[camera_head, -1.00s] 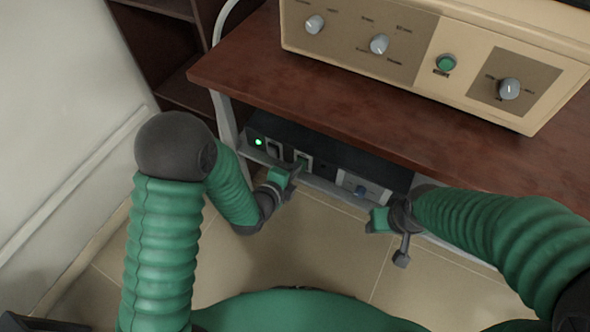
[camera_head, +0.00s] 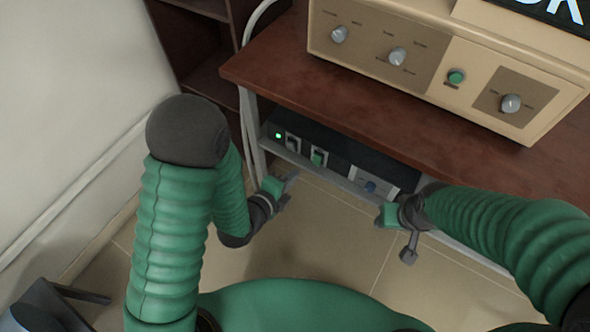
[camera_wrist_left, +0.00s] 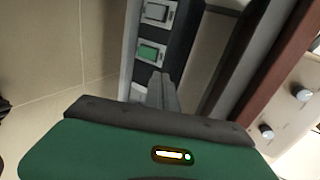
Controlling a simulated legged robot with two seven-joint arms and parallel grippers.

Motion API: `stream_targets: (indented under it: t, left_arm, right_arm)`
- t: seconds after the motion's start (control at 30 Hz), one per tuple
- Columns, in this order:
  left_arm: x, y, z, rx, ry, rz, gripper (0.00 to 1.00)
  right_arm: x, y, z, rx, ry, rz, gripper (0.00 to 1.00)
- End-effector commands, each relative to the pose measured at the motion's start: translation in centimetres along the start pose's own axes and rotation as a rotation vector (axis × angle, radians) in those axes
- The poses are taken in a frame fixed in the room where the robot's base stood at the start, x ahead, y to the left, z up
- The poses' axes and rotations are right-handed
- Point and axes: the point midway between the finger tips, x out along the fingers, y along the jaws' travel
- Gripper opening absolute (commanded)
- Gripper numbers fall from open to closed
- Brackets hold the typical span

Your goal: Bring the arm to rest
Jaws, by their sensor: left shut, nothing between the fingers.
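My left arm comes in from the left in the head view, and its gripper (camera_head: 289,184) hangs just in front of the black power unit under the table. Its fingers are shut and empty; they also show shut together in the left wrist view (camera_wrist_left: 162,88). The gripper appears apart from the unit. My right arm comes in from the right, with its gripper (camera_head: 384,216) below the table's front edge. Its fingers are too small to tell whether they are open or shut.
The black power unit (camera_head: 335,153) has a lit green lamp, rocker switches, one with a green face (camera_wrist_left: 150,52), and a blue knob. A beige furnace (camera_head: 440,70) stands on the brown table (camera_head: 300,85). A dark shelf stands behind at left. Tiled floor in front is clear.

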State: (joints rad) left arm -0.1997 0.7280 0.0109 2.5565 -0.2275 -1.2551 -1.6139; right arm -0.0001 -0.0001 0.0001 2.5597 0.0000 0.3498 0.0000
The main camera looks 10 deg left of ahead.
Motion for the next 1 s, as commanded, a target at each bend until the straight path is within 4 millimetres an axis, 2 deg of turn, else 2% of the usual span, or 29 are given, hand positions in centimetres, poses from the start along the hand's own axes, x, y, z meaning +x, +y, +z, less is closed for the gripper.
stream_targets:
  t: [0.37,0.47,0.57,0.7,0.83,1.0]
  left_arm:
    - [0.1,0.1,0.0,-0.002,0.000,0.001,0.00]
    - [-0.1,0.1,0.8,-0.069,-0.020,0.034,0.00]
    - [-0.9,0.4,3.1,-0.296,-0.100,0.140,0.00]
    - [-4.7,1.6,6.8,-0.792,-0.321,0.313,0.00]
    - [-9.0,2.6,8.2,-1.187,-0.535,0.403,0.00]
    - [-14.7,3.3,8.2,-1.610,-0.804,0.454,0.00]
  right_arm:
    - [0.1,0.0,0.1,0.000,-0.001,0.000,0.50]
    - [0.1,0.0,0.1,0.000,-0.001,0.000,0.50]
    - [0.1,0.0,0.1,0.000,-0.001,0.000,0.50]
    - [0.1,0.0,0.1,0.000,-0.001,0.000,0.50]
    - [0.1,0.0,0.1,0.000,-0.001,0.000,0.50]
    - [0.1,0.0,0.1,0.000,-0.001,0.000,0.50]
